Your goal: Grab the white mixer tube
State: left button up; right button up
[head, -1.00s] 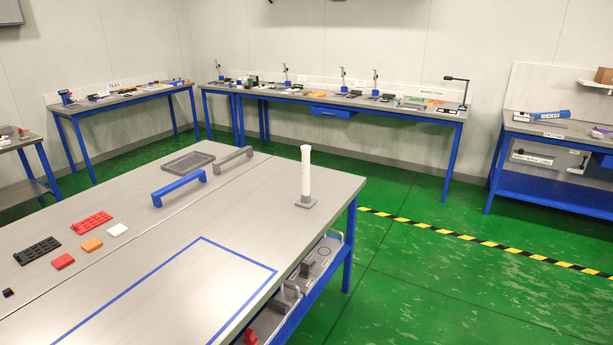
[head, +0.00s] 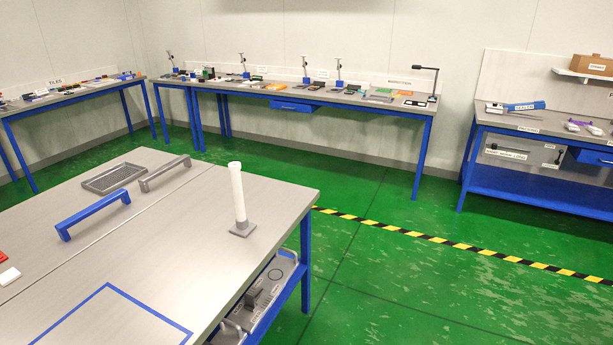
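The white mixer tube (head: 237,194) stands upright in a small grey square base (head: 243,229). It is near the right edge of the grey-topped table (head: 150,265) in front of me. Nothing touches the tube above its base. Neither of my grippers shows in the head view.
A blue handle (head: 92,212), a grey handle (head: 165,173) and a dark tray (head: 113,178) lie left of the tube. A shelf under the table holds grey equipment (head: 262,285). Benches line the walls. Green floor (head: 400,290) with a striped line is free to the right.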

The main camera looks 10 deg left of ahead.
aim_at(235, 167)
jog(key=i+l, duration=0.1)
jog(key=i, duration=0.45)
jog(key=i+l, duration=0.15)
jog(key=i, duration=0.35)
jog(key=i+l, duration=0.1)
jog(key=i, duration=0.45)
jog(key=i+l+u, duration=0.1)
jog(key=i+u, duration=0.15)
jog(key=u, duration=0.2)
jog(key=i+l+u, duration=0.2)
jog(key=u, duration=0.25)
jog(key=i+l+u, duration=0.25)
jog(key=u, duration=0.2)
jog(key=i+l+u, duration=0.15)
jog(key=l+u, duration=0.3)
jog(key=j, duration=0.1)
